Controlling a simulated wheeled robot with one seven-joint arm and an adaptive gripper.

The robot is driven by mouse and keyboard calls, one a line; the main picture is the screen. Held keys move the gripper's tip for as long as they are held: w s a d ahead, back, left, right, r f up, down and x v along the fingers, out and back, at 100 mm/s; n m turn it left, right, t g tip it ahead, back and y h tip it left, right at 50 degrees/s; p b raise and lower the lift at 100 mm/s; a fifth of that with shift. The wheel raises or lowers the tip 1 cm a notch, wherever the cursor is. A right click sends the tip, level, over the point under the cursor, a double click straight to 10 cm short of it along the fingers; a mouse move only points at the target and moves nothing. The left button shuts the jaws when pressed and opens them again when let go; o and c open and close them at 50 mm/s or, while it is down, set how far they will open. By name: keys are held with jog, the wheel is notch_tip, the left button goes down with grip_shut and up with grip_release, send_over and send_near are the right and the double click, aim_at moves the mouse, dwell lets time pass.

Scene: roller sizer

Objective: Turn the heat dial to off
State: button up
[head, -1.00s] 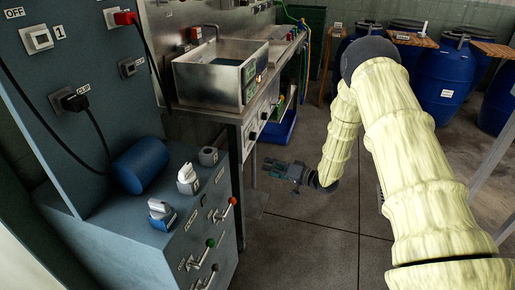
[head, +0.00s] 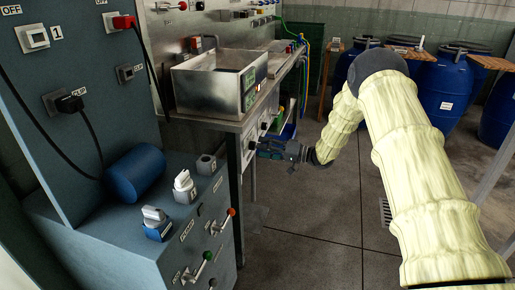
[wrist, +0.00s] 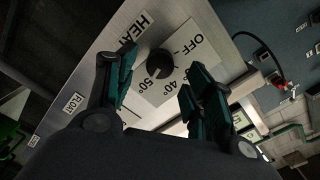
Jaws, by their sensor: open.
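The heat dial (wrist: 158,63) is a round black knob on a metal panel in the wrist view. Beside it are a HEAT label (wrist: 135,27) and a white scale plate (wrist: 180,52) marked OFF, 40° and 50°. A pale notch on the knob seems to face the 40°–50° side, but this is hard to read. My gripper (wrist: 162,62) is open, with one teal-padded finger on each side of the dial. Gaps show between the fingers and the knob. In the head view my gripper (head: 258,149) is at the panel front below the steel sink, partly covering the dial area.
The steel sink (head: 210,92) stands above the panel. A blue-grey cabinet with levers (head: 222,222) stands at the near left. A FLOAT label (wrist: 73,103) is on the same panel. Blue barrels (head: 445,90) stand at the back right. The floor (head: 330,220) below my arm is clear.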

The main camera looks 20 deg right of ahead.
aim_at(255, 146)
jog(key=shift+x, duration=1.65)
jog(key=c, duration=1)
